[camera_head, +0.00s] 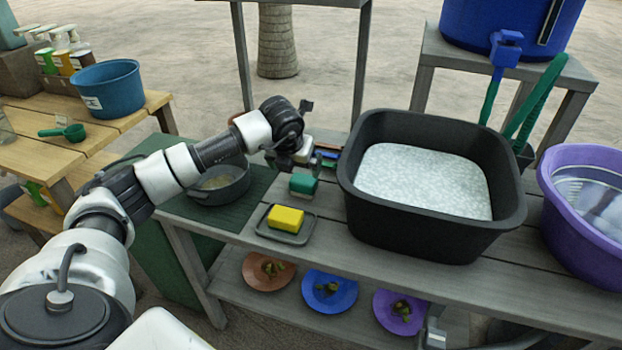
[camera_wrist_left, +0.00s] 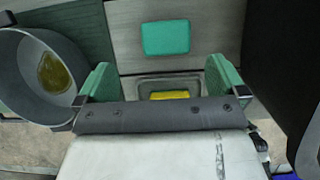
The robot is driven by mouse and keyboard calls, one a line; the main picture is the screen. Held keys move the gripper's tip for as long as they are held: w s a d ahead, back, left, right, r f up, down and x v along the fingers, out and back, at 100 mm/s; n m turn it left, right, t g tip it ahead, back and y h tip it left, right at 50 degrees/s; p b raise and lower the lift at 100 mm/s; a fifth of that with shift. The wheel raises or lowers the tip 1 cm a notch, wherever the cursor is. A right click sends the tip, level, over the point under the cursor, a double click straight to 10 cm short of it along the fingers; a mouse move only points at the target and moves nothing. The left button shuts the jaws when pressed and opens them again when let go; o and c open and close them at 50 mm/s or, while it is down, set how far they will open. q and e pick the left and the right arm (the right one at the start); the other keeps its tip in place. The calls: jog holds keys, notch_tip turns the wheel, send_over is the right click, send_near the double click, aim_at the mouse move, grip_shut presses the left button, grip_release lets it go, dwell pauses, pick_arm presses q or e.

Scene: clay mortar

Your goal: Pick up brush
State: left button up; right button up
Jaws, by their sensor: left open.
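I cannot make out a clear brush in either view. Small blue and dark items (camera_head: 327,154) lie at the back of the grey table, left of the black tub, too small to identify. A teal block (camera_head: 303,184) lies on the planks; it also shows in the left wrist view (camera_wrist_left: 166,37). Nearer me, a yellow sponge (camera_head: 285,218) sits in a small grey tray. My left gripper (camera_head: 298,153) is above the table between the pot and tub. Its green fingers are open and empty in the left wrist view (camera_wrist_left: 162,80).
A grey pot (camera_head: 219,190) stands left on a green mat. A black tub (camera_head: 432,238) of pale grains stands right. A purple basin (camera_head: 580,258) is at the far right. Plates (camera_head: 330,306) sit on the lower shelf. A blue basin (camera_head: 108,88) is on the wooden table.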

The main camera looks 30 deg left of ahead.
aim_at(304, 178)
pick_arm(q)
jog(key=x, duration=0.4)
jog(key=shift+s, duration=0.15)
jog(key=x, duration=0.4)
jog(key=shift+w+d+f, duration=0.25)
jog(key=shift+w+d, duration=0.1)
jog(key=shift+w, duration=0.15)
jog(key=shift+w+a+f, duration=0.1)
jog(key=shift+w+f, duration=0.1)
jog(key=shift+f, duration=0.25)
pick_arm(e)
jog(key=shift+w+a+r, duration=0.15)
jog(key=shift+w+r, duration=0.25)
jog(key=shift+w, duration=0.3)
pick_arm(q)
jog(key=c, duration=0.9)
jog(key=shift+c, duration=0.4)
pick_arm(e)
jog(key=shift+s, duration=0.1)
pick_arm(q)
jog(key=shift+r, duration=0.15)
